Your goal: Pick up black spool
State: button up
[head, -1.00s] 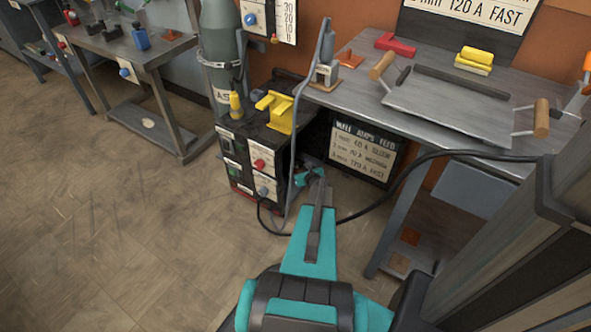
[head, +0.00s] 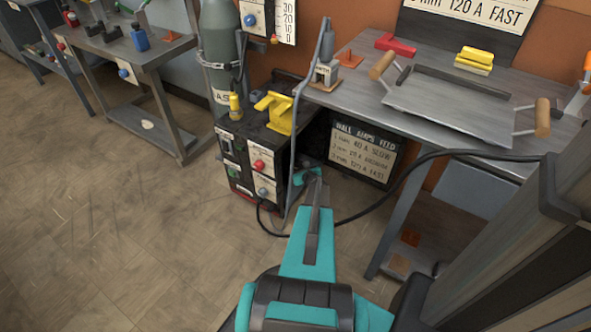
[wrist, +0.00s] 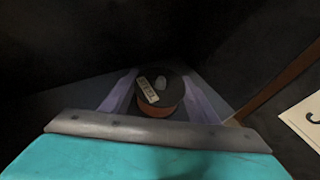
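In the wrist view, a small round spool (wrist: 174,84) with a dark top and an orange-brown side sits ahead of my gripper. A pale label lies across its top. The two purple-grey fingers of my gripper (wrist: 160,92) stand apart, one on each side of the spool. I cannot tell whether they touch it. In the head view, my teal gripper (head: 309,178) is low beside the welding machine, under the bench edge. Its fingertips and the spool are hidden there.
The black welding machine (head: 252,150) stands just left of my gripper, with a yellow holder (head: 275,112) on top. The metal bench (head: 370,100) overhangs at right. A dark cable (head: 400,180) crosses near my arm. A sign (head: 362,150) stands behind. Floor at left is clear.

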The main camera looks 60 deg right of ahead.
jog(key=c, duration=0.7)
jog(key=shift+o, duration=0.2)
jog(key=shift+r, duration=0.2)
jog(key=shift+r+p, duration=0.3)
jog(key=shift+r, duration=0.25)
jog(key=r+p, duration=0.1)
jog(key=r, duration=0.2)
jog(key=r+p, duration=0.1)
jog(key=r, duration=0.2)
jog(key=shift+s+a, duration=0.15)
jog(key=shift+a, duration=0.05)
jog(key=s+a+p, duration=0.2)
jog(key=s+a, duration=0.7)
jog(key=a, duration=0.5)
jog(key=shift+s+a+f, duration=0.2)
jog(key=shift+s+a, duration=0.05)
jog(key=shift+s, duration=0.15)
